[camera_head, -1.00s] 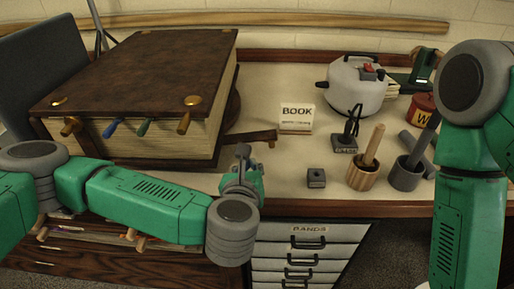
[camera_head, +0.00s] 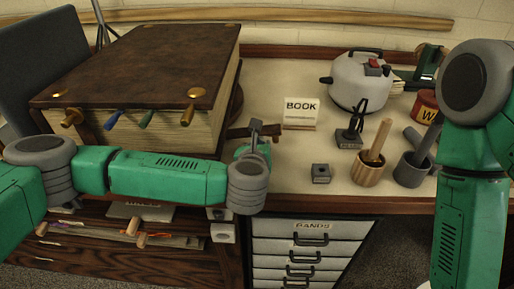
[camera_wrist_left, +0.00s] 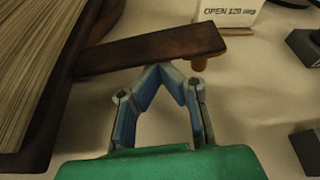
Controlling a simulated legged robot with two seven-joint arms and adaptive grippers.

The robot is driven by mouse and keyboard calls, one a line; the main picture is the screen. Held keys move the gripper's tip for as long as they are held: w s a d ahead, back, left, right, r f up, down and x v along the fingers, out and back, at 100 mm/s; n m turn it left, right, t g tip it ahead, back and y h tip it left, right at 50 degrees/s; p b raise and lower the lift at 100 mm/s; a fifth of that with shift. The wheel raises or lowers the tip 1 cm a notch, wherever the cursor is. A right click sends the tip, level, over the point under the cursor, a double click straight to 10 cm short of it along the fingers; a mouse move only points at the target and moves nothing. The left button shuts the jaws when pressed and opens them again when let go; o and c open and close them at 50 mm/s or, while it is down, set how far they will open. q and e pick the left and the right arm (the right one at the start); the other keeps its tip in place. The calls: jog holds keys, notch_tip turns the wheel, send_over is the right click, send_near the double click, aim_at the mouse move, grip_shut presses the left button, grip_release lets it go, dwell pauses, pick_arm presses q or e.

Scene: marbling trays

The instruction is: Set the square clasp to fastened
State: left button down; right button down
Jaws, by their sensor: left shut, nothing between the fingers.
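A large brown book (camera_head: 150,60) lies on the bench at the left, with brass, blue and green pegs along its front edge. A dark wooden bar (camera_head: 262,132) sticks out to the right from beside the book. In the left wrist view this wooden bar (camera_wrist_left: 150,48) has a short peg under its free end. I cannot tell for sure which part is the square clasp. My left gripper (camera_head: 257,126) is shut and empty near the bar's free end. In the left wrist view its fingertips (camera_wrist_left: 163,68) meet just in front of the bar. My right gripper is not in view.
A BOOK sign (camera_head: 301,112) stands right of the bar. A small grey block (camera_head: 320,173), a stamp-like block (camera_head: 349,138), a wooden mortar (camera_head: 368,172), a grey mortar (camera_head: 411,170) and a white pot (camera_head: 360,82) stand farther right. Drawers (camera_head: 308,250) are below the bench.

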pick_arm(q)
jog(key=shift+d, duration=0.6)
jog(key=shift+a+r, duration=0.35)
jog(key=shift+a, duration=0.1)
jog(key=shift+d+r+n+h+b, duration=0.2)
jog(key=shift+r+n+h+b, duration=0.45)
jog(key=shift+n, duration=0.25)
jog(key=shift+a+r+n+h+b, duration=0.25)
jog(key=shift+r+n+b, duration=0.05)
jog(key=shift+r+n, duration=0.25)
jog(key=shift+a+r+n+h, duration=0.3)
jog(key=shift+a+r+n, duration=0.05)
jog(key=shift+r+n, duration=0.2)
jog(key=shift+a+r, duration=0.3)
jog(key=shift+r, duration=0.4)
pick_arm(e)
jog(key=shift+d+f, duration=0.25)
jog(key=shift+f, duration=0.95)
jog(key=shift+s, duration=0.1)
